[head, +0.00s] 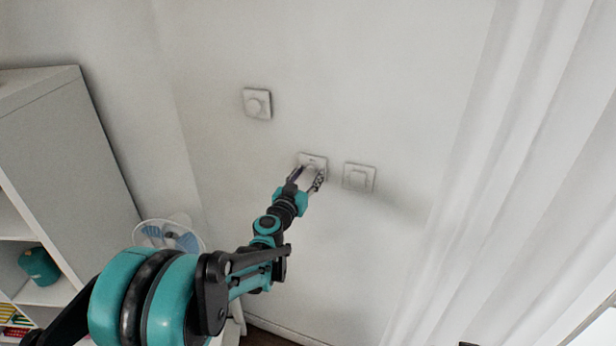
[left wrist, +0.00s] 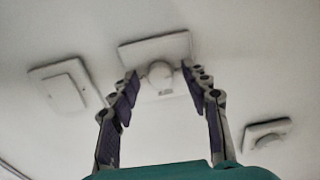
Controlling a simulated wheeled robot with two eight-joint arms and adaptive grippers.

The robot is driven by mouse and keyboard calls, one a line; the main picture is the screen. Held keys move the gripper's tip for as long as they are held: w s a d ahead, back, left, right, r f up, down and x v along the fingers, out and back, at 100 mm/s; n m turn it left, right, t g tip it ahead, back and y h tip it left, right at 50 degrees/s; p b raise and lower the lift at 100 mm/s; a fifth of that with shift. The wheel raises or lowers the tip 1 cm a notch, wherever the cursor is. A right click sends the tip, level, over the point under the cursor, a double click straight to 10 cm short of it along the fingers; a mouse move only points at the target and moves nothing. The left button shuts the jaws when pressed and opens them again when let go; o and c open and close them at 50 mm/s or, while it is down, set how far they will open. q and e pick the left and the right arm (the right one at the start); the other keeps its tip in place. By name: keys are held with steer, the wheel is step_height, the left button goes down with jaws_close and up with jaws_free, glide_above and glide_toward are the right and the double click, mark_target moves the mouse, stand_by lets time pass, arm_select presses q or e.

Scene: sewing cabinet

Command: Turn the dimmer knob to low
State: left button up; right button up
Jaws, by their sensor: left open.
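A square white wall plate (head: 313,159) sits in the middle of the wall, its knob mostly hidden by my gripper in the head view. In the left wrist view the plate (left wrist: 150,48) carries a round white knob (left wrist: 160,74). My left gripper (head: 307,178) is open in front of this plate. In the left wrist view its fingertips (left wrist: 158,76) stand on either side of the knob; I cannot tell whether they touch it. The knob's pointer setting is too blurred to read.
Another knob plate (head: 257,103) is at the upper left. A flat rocker-type switch (head: 359,177) is just right of the middle plate. A white curtain (head: 500,180) hangs at right. A shelf (head: 85,150) and a fan (head: 168,236) stand at left.

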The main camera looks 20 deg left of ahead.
arm_select(q)
jaws_close()
